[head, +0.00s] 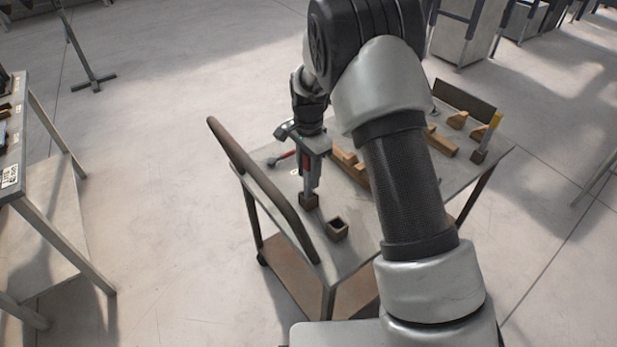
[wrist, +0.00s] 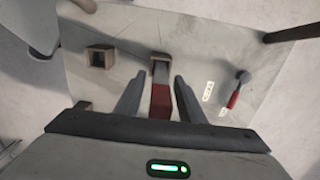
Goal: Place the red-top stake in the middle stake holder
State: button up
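The red-top stake (wrist: 160,101) stands upright between my gripper's fingers, its red top close to the palm. Its grey shaft (head: 308,186) runs down to a small square wooden holder (head: 308,201), and its lower end appears to be inside; the holder also shows in the wrist view (wrist: 160,57). My gripper (wrist: 158,77) is open around the stake, with a gap on each side of the red top. An empty square holder (head: 337,230) is beside it, on the left in the wrist view (wrist: 100,57). I cannot tell which holder is the middle one.
A yellow-top stake (head: 494,127) stands in another holder (head: 479,156) at the cart's far right. A red-handled hammer (wrist: 236,92) lies to the right in the wrist view. Wooden blocks (head: 440,144) lie on the cart top. A brown handle bar (head: 262,183) runs along the cart's left edge.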

notch_tip(320, 180, up, 10)
jog(key=shift+f+p, duration=0.1)
jog(key=shift+p, duration=0.4)
jog(key=s+d+r+n+t, duration=0.1)
jog(key=s+d+r+n, duration=0.25)
jog(key=s+r, duration=0.35)
jog(key=s+d+r+n+t, duration=0.2)
jog(key=s+d+r, duration=0.3)
jog(key=r, duration=0.4)
jog(key=s+d+r+n+t, duration=0.1)
jog(key=s+n, duration=0.1)
jog(key=s, duration=0.7)
jog(key=s+d+r+n+t, duration=0.1)
jog(key=s+d+n, duration=0.1)
jog(key=s, duration=0.6)
jog(key=shift+s+n+t, duration=0.3)
jog(key=shift+s+n, duration=0.1)
jog(key=shift+n, duration=0.45)
